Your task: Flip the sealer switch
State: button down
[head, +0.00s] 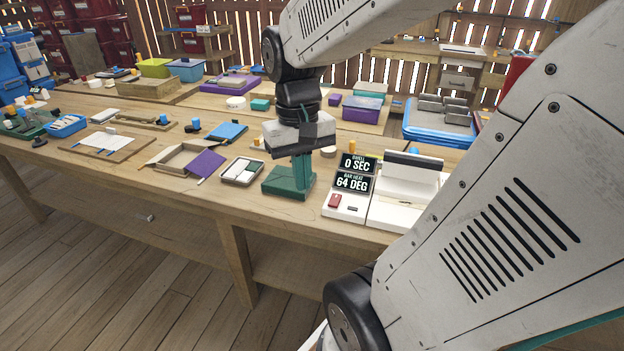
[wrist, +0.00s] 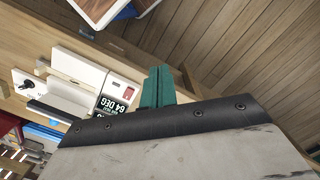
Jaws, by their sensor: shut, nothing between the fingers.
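The sealer (head: 385,205) is a white machine on the bench, right of my gripper in the head view. Its dark display (head: 355,173) reads dwell 0 SEC and bar heat 64 DEG. A red switch (head: 335,201) sits on the panel below the display. My gripper (head: 302,182) points down with its teal fingers shut and empty, left of the sealer and over a dark green block. I cannot tell if they touch it. In the wrist view the fingers (wrist: 157,86) are beside the sealer (wrist: 70,90), with the red switch (wrist: 127,92) close by.
The dark green block (head: 280,183) stands left of the sealer. A grey tray (head: 242,171) with white pieces lies further left, then an open box with a purple flap (head: 205,164). A blue bin (head: 438,129) stands behind the sealer.

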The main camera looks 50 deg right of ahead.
aim_at(337, 196)
jog(key=w+d+f+m, duration=0.2)
jog(key=d+m, duration=0.1)
jog(key=d, duration=0.4)
jog(key=w+d+f+m, duration=0.3)
jog(key=d, duration=0.5)
jog(key=w+d+f+m+t, duration=0.1)
jog(key=w+d+f+m, duration=0.1)
jog(key=d, duration=0.6)
jog(key=shift+w+d+f+m, duration=0.15)
jog(key=shift+w+m, duration=0.25)
jog(key=shift+w, duration=0.15)
notch_tip(337, 196, down, 14)
